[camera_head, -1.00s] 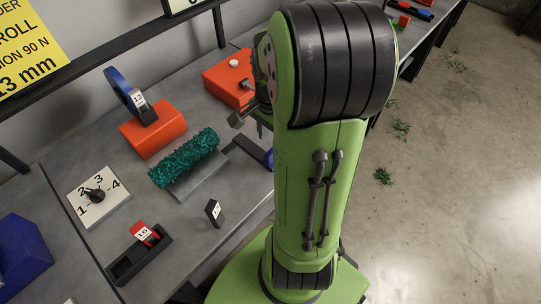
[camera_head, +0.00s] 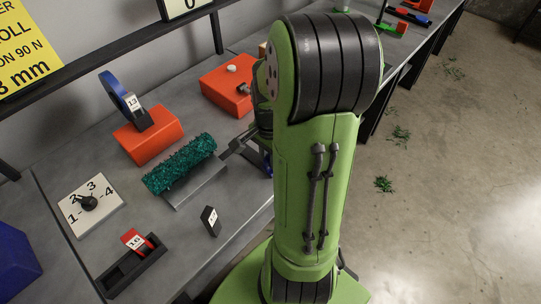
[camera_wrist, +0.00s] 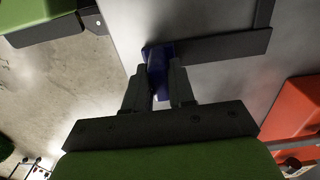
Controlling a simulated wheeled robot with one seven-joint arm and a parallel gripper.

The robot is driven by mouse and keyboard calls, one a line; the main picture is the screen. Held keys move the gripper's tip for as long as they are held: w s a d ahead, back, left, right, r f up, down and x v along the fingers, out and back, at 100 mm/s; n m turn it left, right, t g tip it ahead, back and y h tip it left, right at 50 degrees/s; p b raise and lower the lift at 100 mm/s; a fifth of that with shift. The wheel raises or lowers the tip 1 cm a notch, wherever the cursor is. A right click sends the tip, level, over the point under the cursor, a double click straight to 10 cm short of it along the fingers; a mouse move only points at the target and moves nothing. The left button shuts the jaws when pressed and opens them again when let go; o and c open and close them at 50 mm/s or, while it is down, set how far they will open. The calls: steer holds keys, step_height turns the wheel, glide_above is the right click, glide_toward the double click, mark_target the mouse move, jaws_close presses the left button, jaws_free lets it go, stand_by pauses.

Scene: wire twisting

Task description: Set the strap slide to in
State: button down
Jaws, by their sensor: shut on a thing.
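In the wrist view a blue piece (camera_wrist: 160,54) sits at the left end of a flat dark bar (camera_wrist: 222,46) on the grey bench. I take the blue piece to be the strap slide; no label on it is readable. My gripper (camera_wrist: 162,78) is shut on the blue piece, with one dark finger on each side of it. In the head view my green arm hides most of this spot. Only a little of the blue piece shows beside the arm, at the bench's front edge.
A teal textured roll (camera_head: 180,163) on a grey stand, an orange block (camera_head: 148,138) with a blue ring, and another orange block (camera_head: 228,86) stand close by. A dial plate (camera_head: 92,206), a black tray (camera_head: 132,266) with a red slide and a small black block (camera_head: 211,220) are nearer.

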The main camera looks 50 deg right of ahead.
mark_target(253, 155)
steer(key=w+p, duration=0.1)
steer(key=w, duration=0.5)
steer(key=shift+w+r, duration=0.1)
steer(key=shift+w, duration=0.1)
steer(key=c, duration=1)
jaws_free()
steer(key=shift+w+a, duration=0.1)
steer(key=shift+w, duration=0.05)
steer(key=shift+c, duration=0.2)
steer(key=shift+p, duration=0.3)
step_height(253, 155, up, 16)
steer(key=p, duration=0.5)
steer(key=shift+f, duration=0.2)
